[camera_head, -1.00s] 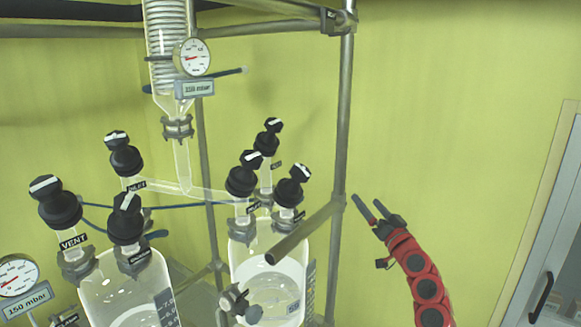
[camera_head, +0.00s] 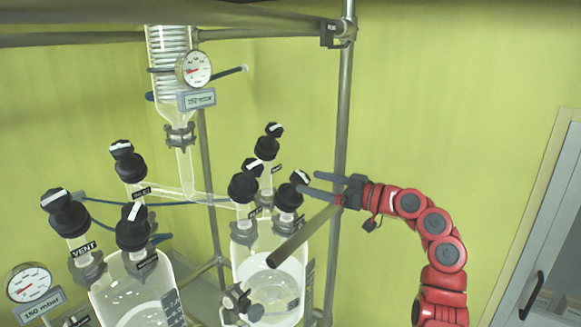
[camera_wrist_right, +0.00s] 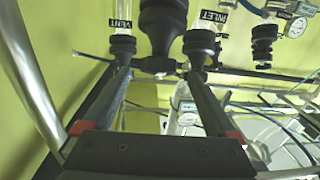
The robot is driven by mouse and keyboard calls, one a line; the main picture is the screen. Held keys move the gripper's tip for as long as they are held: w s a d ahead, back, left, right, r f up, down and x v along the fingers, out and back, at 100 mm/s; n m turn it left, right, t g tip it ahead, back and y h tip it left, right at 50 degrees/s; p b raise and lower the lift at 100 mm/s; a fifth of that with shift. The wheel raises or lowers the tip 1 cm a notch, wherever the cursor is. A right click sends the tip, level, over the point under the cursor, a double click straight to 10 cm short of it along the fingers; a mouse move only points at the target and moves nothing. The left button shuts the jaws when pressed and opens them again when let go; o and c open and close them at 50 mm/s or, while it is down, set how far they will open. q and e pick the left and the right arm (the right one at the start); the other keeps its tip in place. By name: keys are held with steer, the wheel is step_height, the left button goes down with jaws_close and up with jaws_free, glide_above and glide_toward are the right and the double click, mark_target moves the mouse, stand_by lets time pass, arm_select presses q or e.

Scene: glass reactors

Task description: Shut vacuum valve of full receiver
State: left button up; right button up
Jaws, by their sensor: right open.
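The right receiver (camera_head: 268,262) is a glass vessel with a pale liquid surface inside. Several black valve knobs with white bars stand on its top: a back knob (camera_head: 267,147), a left knob (camera_head: 243,186) and a right knob (camera_head: 288,196). My right gripper (camera_head: 308,184) comes in from the right, open, its fingertips at the right knob; contact cannot be told. In the right wrist view the open fingers (camera_wrist_right: 160,62) point at a large black knob (camera_wrist_right: 163,25) between them. Labels VENT and INLET show there. Vacuum labels are unreadable. My left gripper is not in view.
A left receiver (camera_head: 135,290) with its own black knobs stands beside it. A glass condenser (camera_head: 172,60) with a gauge (camera_head: 194,68) hangs above. A metal frame post (camera_head: 343,120) and a slanted bar (camera_head: 303,237) stand close to my right gripper.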

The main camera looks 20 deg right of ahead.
mark_target(294, 176)
steer(key=p+x, duration=0.2)
steer(key=x, duration=0.4)
steer(key=shift+w+a+r, duration=0.1)
steer(key=shift+w+a, duration=0.05)
steer(key=shift+w+a+p, duration=0.3)
steer(key=shift+w+p, duration=0.05)
steer(key=shift+w, duration=0.1)
steer(key=c, duration=1.4)
steer(key=shift+m+t+h, duration=0.3)
steer(key=shift+m, duration=0.1)
